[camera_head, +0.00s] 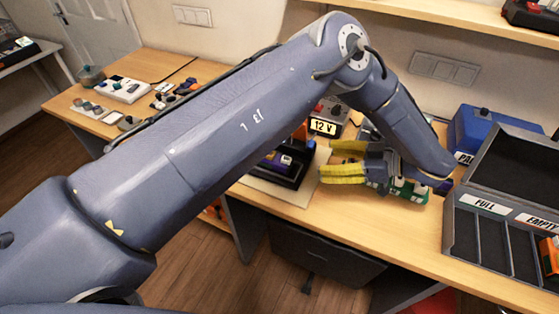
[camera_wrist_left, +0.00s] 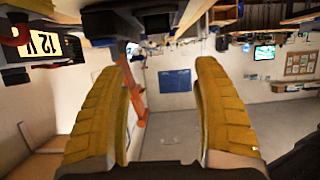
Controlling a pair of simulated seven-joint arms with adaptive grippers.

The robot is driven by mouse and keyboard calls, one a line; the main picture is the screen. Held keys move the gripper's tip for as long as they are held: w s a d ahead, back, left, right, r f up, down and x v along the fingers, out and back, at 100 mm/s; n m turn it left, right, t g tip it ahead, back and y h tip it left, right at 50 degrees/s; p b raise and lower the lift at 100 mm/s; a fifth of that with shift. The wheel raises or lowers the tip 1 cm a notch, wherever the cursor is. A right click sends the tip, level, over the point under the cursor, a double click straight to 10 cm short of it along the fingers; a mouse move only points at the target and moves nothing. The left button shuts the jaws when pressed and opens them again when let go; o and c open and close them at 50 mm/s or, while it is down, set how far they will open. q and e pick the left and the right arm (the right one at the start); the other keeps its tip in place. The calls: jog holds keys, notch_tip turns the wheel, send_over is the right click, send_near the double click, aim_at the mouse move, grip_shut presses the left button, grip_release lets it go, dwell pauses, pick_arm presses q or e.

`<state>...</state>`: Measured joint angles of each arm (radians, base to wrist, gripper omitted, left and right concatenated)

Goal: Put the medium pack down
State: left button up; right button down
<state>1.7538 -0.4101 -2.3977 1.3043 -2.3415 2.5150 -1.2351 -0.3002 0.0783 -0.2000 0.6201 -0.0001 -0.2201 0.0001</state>
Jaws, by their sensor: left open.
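My left gripper (camera_head: 327,161) is over the bench, its yellow fingers pointing left and spread apart. In the left wrist view the gripper (camera_wrist_left: 164,65) is open, with nothing held between the fingers. A dark holder (camera_head: 291,180) with a small purple and white item (camera_head: 286,160) stands left of the fingertips, apart from them. I cannot tell which thing is the medium pack. My right gripper is not in view.
A unit labelled 12 V (camera_head: 324,126) stands behind the gripper. At right is an open dark case (camera_head: 449,230) with compartments labelled FULL and EMPTY, and an orange item (camera_head: 550,254). A blue box (camera_head: 470,131) stands behind. Bench front between gripper and case is clear.

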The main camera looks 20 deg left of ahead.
pick_arm(q)
send_near(274, 155)
jog(key=x, duration=0.5)
jog(key=shift+s+a+f, duration=0.1)
jog(key=shift+a, duration=0.1)
jog(key=shift+w+x, duration=0.1)
jog(key=shift+x, duration=1.25)
jog(key=shift+w+x, duration=0.15)
jog(key=shift+x, duration=1.15)
jog(key=shift+o, duration=0.2)
grip_shut()
